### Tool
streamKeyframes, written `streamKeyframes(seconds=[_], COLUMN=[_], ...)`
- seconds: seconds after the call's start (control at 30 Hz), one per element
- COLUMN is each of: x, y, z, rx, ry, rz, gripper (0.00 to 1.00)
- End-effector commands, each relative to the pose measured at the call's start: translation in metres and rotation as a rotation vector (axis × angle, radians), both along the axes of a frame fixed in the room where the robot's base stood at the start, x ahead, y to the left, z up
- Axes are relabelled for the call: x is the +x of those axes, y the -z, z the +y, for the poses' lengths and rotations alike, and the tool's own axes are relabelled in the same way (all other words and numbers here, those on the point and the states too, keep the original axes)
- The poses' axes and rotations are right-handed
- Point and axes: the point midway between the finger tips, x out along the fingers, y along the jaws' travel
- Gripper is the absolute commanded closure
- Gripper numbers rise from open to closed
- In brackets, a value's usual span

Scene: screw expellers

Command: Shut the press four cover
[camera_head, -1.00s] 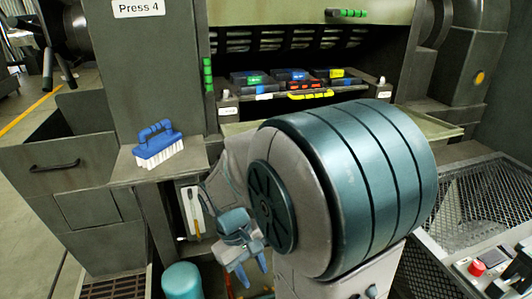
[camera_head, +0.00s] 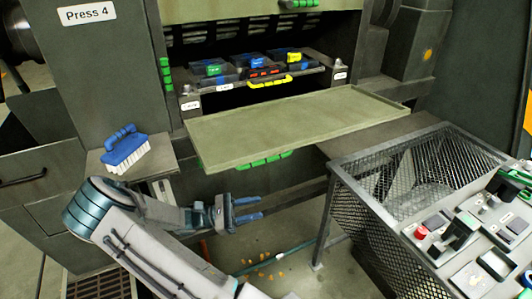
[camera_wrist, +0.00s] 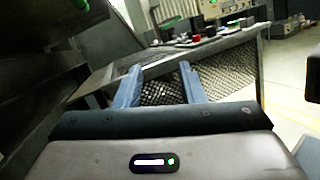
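Press four, with its "Press 4" label (camera_head: 87,14), stands at the back. A flat olive-green cover panel (camera_head: 310,122) sticks out level from its opening, with a green handle (camera_head: 265,159) under the front edge. An upper olive panel (camera_head: 230,7) with another green handle (camera_head: 298,4) sits above the opening. I cannot tell how either is hinged. My gripper (camera_head: 256,209) is open and empty, below and in front of the level panel, fingers pointing right, apart from the handle. In the wrist view my gripper (camera_wrist: 160,84) shows two spread blue fingers with nothing between them.
A mesh-sided bin (camera_head: 340,205) and a control console (camera_head: 480,235) with a red button stand at right. A blue brush (camera_head: 125,150) lies on a left ledge. Small coloured-handled boxes (camera_head: 260,70) sit inside the opening.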

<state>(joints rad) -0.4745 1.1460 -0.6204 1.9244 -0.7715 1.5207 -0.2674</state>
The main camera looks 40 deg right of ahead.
Motion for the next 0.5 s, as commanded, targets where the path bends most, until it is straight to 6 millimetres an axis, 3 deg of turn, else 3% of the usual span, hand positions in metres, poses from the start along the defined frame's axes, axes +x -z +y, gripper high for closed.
streamKeyframes(seconds=[0.3,0.5], x=[0.048,0.061], y=[-0.021,-0.023], z=[0.007,0.013], rx=[-0.347,-0.434], ry=[-0.18,-0.224], rz=[0.277,0.336], gripper=[0.64,0.64])
